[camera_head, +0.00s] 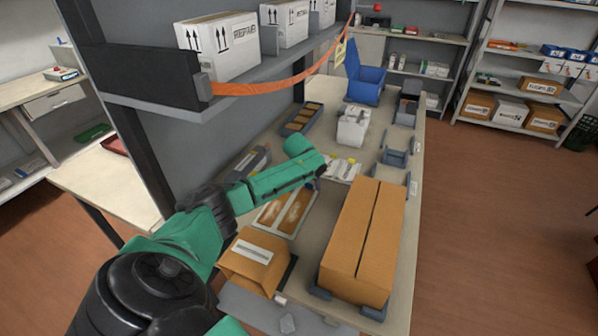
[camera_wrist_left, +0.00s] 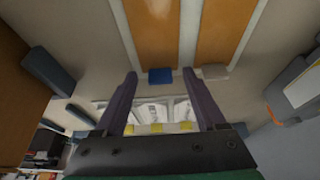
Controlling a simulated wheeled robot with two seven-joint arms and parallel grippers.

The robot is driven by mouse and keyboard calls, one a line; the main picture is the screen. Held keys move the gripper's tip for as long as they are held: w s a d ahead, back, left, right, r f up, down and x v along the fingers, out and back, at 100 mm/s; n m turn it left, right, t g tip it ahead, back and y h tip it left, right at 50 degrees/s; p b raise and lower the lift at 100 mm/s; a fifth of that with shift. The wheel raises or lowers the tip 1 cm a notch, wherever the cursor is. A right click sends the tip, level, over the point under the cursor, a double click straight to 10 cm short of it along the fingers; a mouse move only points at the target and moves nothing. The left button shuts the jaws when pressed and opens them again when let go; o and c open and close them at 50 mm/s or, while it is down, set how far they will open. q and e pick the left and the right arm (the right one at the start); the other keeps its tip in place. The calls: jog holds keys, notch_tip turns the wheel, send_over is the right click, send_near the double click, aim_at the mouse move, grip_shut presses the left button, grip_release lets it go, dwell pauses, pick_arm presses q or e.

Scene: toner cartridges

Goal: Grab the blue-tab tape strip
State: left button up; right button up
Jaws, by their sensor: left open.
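Two brown tape strips with pale borders lie side by side on the bench; the head view shows them (camera_head: 285,212) partly behind my left arm. In the left wrist view, the strip on the left (camera_wrist_left: 153,30) ends in a blue tab (camera_wrist_left: 160,76). The other strip (camera_wrist_left: 228,30) ends in a grey tab (camera_wrist_left: 214,72). My left gripper (camera_wrist_left: 160,74) is open, with the blue tab showing between its fingertips; I cannot tell the gap in depth. In the head view this gripper (camera_head: 317,180) is small, mostly hidden by the green arm.
White packets with yellow marks (camera_head: 343,170) lie just beyond the gripper. A large brown carton (camera_head: 366,240) stands to the right, and a smaller brown box (camera_head: 255,262) nearer. A shelf with white boxes (camera_head: 225,48) and an orange strap (camera_head: 275,85) overhangs the left.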

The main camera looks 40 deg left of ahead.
pick_arm(q)
jog(key=shift+w+f, duration=0.1)
jog(key=shift+a, duration=0.1)
jog(key=c, duration=1)
jog(key=shift+c, duration=0.2)
